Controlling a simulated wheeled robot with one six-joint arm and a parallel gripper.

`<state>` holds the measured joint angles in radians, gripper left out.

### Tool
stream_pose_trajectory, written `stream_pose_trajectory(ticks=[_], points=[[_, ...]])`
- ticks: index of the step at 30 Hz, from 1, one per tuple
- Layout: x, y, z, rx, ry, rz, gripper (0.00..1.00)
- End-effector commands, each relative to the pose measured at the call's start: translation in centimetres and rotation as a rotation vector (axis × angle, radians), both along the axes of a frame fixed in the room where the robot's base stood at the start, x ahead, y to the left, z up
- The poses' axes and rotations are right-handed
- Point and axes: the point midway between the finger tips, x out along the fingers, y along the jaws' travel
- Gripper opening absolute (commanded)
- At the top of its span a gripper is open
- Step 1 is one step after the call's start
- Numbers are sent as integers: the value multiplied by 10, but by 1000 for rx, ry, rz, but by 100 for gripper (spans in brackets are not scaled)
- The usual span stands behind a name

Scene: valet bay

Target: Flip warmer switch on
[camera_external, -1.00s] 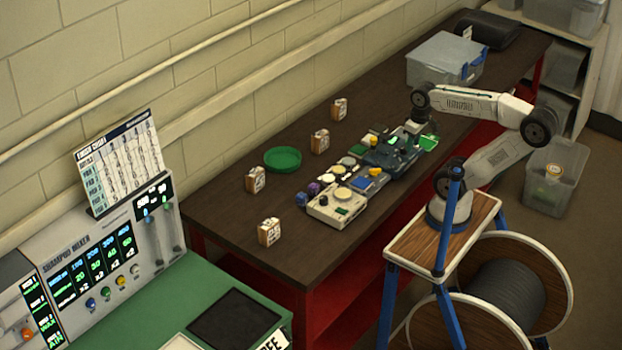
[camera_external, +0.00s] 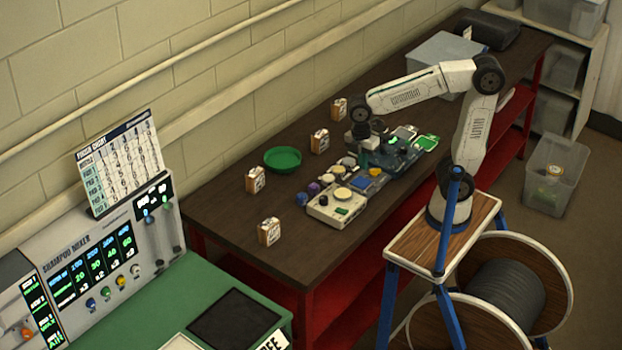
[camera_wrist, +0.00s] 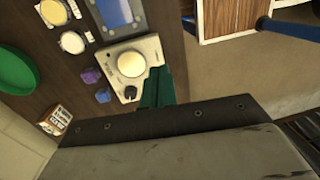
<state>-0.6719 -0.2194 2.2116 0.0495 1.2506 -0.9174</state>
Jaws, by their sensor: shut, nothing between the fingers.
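The warmer (camera_external: 334,208) looks to be the cream box with a pale round plate, at the near edge of the brown bench. It also shows in the wrist view (camera_wrist: 113,78), with a dark knob (camera_wrist: 130,93) at one corner. A small dark green patch shows on the box in the external view; I cannot tell whether it is the switch or how it is set. My gripper (camera_external: 363,160) is shut and empty, above the bench and behind the warmer in the external view. Its teal fingers (camera_wrist: 158,87) appear beside the warmer in the wrist view and cover part of its edge.
A blue-screened device (camera_wrist: 122,14), small purple and blue knobs (camera_wrist: 91,75), and round pucks (camera_wrist: 73,41) are close to the warmer. A green dish (camera_external: 283,159) and white labelled blocks (camera_external: 256,180) stand farther left.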

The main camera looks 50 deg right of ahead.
Motion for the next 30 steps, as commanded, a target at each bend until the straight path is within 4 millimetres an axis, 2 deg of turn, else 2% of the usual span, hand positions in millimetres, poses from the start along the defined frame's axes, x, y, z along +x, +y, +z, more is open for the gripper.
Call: stream_pose_trajectory(ticks=[1,6,12,18,21,30], points=[[1,17,0,9,11,131,0],[4,62,1,58,38,581,0],[11,95,9,128,46,1048,0],[17,103,21,180,27,1380,0],[17,103,21,193,30,1482,0],[17,102,21,201,32,1562,0]])
